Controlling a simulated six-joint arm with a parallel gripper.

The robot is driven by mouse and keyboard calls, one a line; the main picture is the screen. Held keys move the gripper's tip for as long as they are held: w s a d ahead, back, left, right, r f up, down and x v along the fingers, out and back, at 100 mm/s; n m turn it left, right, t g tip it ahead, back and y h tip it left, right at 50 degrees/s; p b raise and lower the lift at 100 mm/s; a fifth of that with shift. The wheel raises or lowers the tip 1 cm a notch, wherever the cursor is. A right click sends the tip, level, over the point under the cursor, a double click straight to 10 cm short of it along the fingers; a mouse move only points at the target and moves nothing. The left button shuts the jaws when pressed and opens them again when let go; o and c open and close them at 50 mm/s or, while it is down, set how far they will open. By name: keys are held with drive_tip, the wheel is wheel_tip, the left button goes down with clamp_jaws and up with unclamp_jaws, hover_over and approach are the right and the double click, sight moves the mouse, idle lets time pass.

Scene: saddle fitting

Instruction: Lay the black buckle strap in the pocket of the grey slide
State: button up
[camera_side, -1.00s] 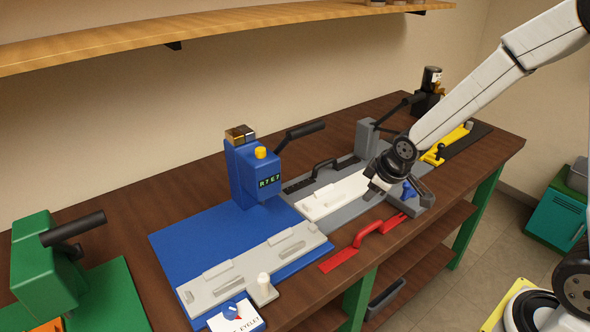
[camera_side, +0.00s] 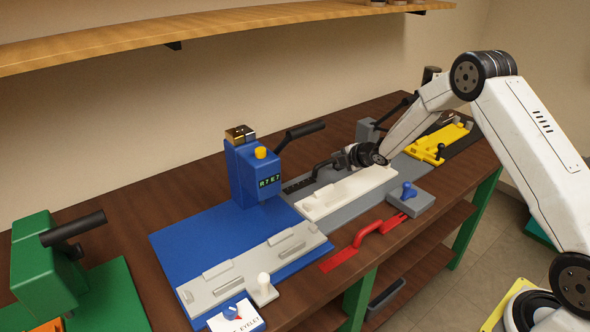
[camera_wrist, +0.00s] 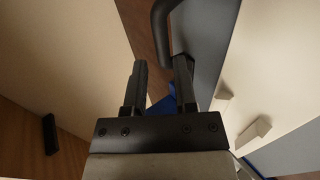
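The black buckle strap (camera_side: 300,184) lies flat along the back edge of the white plate, its raised loop near my gripper. My gripper (camera_side: 341,160) is low beside the loop's right end. In the wrist view my gripper (camera_wrist: 160,66) has its two fingers apart, with a gap between them. The strap's black loop (camera_wrist: 160,22) shows just beyond the fingertips, close to the right finger; whether they touch I cannot tell. The light grey slide (camera_side: 215,291) lies on a blue base at front left, with raised ridges around its pocket; no strap lies in it.
A blue press (camera_side: 250,175) with a black lever stands behind the grey slide. A white plate (camera_side: 352,193) lies between my gripper and a red strap (camera_side: 372,233). A grey block with a blue knob (camera_side: 408,192) and a yellow fixture (camera_side: 438,142) are at right.

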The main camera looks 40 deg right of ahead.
sight(329, 162)
drive_tip(key=shift+w+d+f, duration=0.15)
drive_tip(key=shift+x, duration=1.25)
drive_tip(key=shift+w+f, duration=0.1)
drive_tip(key=shift+x, duration=2.45)
drive_tip(key=shift+c, duration=0.2)
clamp_jaws()
